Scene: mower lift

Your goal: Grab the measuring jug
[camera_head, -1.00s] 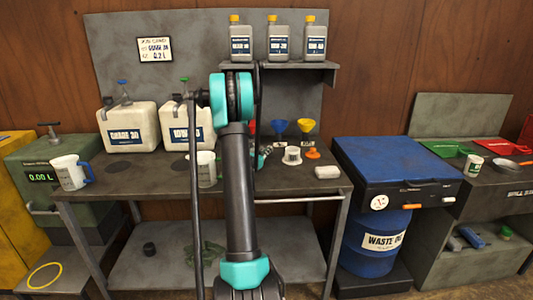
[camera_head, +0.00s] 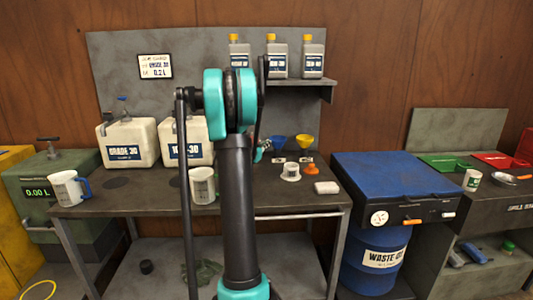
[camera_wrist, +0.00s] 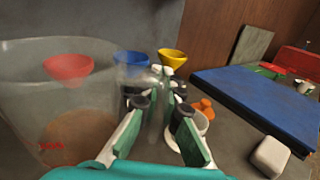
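A white jug with a blue handle (camera_head: 66,188) stands upright at the left end of the bench. A second pale, marked vessel (camera_head: 202,185) stands on the bench just left of my arm; I cannot tell for sure which is the measuring jug. In the wrist view a large see-through vessel (camera_wrist: 40,115) with small red marking fills the left side, close to the camera. My gripper (camera_wrist: 160,125) is open, its two green-padded fingers apart, beside this vessel and pointing toward the funnels. In the head view it is mostly hidden behind my arm.
A red funnel (camera_wrist: 68,68), blue funnel (camera_wrist: 131,62) and yellow funnel (camera_wrist: 172,60) stand ahead. Two canisters (camera_head: 128,143) stand at the back left. A blue-lidded waste drum unit (camera_head: 393,180) is right.

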